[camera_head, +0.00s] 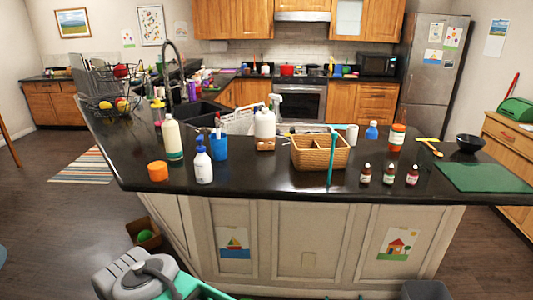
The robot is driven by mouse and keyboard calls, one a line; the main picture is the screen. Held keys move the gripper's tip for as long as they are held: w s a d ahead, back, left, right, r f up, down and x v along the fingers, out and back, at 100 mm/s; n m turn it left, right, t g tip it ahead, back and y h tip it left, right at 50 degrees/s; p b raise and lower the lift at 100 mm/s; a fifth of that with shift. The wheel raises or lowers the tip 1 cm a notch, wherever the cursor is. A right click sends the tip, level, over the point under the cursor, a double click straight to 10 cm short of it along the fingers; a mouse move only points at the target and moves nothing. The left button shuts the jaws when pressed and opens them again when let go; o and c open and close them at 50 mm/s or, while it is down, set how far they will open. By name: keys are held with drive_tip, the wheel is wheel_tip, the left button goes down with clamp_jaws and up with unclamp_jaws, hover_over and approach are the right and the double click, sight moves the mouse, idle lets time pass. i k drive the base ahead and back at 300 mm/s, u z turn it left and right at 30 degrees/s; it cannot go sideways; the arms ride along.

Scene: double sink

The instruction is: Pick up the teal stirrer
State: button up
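A thin teal stick, which looks like the teal stirrer (330,165), is at the front right of a brown divided basket (315,165) on the dark counter. It appears nearly upright, with its lower end near the counter's front edge. I cannot tell whether it touches the basket. A light teal strip (314,129) shows at the basket's back edge; I cannot tell if it is a separate thing. My gripper is not in view.
Three small brown bottles (388,174) stand right of the stick, with a green mat (478,177) farther right. Left are a white pump bottle (203,165), a blue cup (219,146) and an orange jar (158,171). A grey and teal object (140,276) is at bottom left.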

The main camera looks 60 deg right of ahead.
sight(334, 135)
drive_tip(key=u, duration=1.2)
drive_tip(key=k, duration=0.9)
drive_tip(key=z, duration=1.05)
drive_tip(key=i, duration=0.5)
drive_tip(key=z, duration=0.05)
